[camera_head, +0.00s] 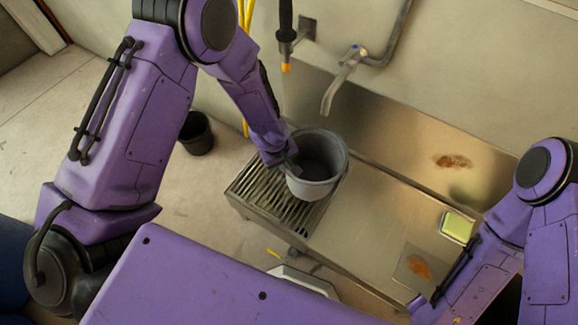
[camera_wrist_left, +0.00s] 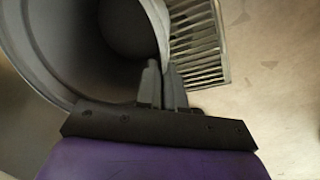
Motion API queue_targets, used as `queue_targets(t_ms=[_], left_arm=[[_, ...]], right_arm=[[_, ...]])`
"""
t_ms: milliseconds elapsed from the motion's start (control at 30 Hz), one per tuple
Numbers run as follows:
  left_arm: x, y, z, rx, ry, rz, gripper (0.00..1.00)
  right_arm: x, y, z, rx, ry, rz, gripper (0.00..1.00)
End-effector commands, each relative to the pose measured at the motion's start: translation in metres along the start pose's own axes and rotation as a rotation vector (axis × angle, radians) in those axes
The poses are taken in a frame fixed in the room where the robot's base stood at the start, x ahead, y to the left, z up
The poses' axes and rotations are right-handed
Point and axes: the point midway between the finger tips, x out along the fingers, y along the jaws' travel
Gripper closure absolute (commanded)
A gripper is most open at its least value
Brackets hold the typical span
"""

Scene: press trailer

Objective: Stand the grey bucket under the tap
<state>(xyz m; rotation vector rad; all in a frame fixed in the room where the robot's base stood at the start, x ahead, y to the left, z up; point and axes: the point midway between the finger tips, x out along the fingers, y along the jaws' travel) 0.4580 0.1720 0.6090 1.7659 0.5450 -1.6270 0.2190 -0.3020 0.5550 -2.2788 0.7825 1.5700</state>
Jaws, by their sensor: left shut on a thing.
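The grey bucket (camera_head: 319,176) is over the slatted drain grate (camera_head: 268,197) at the left end of the metal counter. My left gripper (camera_head: 286,165) is shut on the bucket's rim at its left side. In the left wrist view the fingers (camera_wrist_left: 163,85) pinch the wall of the bucket (camera_wrist_left: 60,60), with the grate (camera_wrist_left: 198,40) beyond it. The bucket looks empty. I cannot tell whether its base touches the grate. The tap (camera_head: 336,88) comes from the wall behind, its spout above and behind the bucket. My right gripper is out of view.
A hanging spray nozzle (camera_head: 286,50) is left of the tap. A dark bucket (camera_head: 196,132) stands on the floor. A green sponge in a dish (camera_head: 457,227) and an orange-stained plate (camera_head: 417,268) lie at the counter's right. The counter's middle (camera_head: 375,205) is clear.

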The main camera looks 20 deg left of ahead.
Motion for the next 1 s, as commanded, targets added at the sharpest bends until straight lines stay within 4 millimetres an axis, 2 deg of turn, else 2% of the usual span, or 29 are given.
queue_targets(t_ms=[33, 100, 400, 533, 900, 933, 1000], left_arm=[[0.013, 0.001, -0.005, 0.000, -0.002, -0.002, 1.00], [0.025, 0.005, -0.013, 0.000, -0.002, -0.001, 1.00], [0.058, 0.014, -0.032, 0.001, -0.002, -0.002, 1.00], [0.079, 0.009, -0.031, 0.000, -0.003, -0.002, 1.00], [0.086, 0.007, -0.031, 0.001, -0.002, -0.001, 1.00], [0.085, 0.007, -0.031, 0.001, -0.002, -0.001, 0.83], [0.085, 0.007, -0.031, 0.001, -0.002, -0.001, 0.67]], right_arm=[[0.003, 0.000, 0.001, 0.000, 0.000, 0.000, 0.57], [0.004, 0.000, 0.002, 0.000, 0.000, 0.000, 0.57], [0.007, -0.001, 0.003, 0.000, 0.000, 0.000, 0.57], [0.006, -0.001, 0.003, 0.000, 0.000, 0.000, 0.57], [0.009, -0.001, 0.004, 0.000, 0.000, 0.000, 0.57], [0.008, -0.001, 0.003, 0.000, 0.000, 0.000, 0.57], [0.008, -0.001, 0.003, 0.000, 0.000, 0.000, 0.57]])
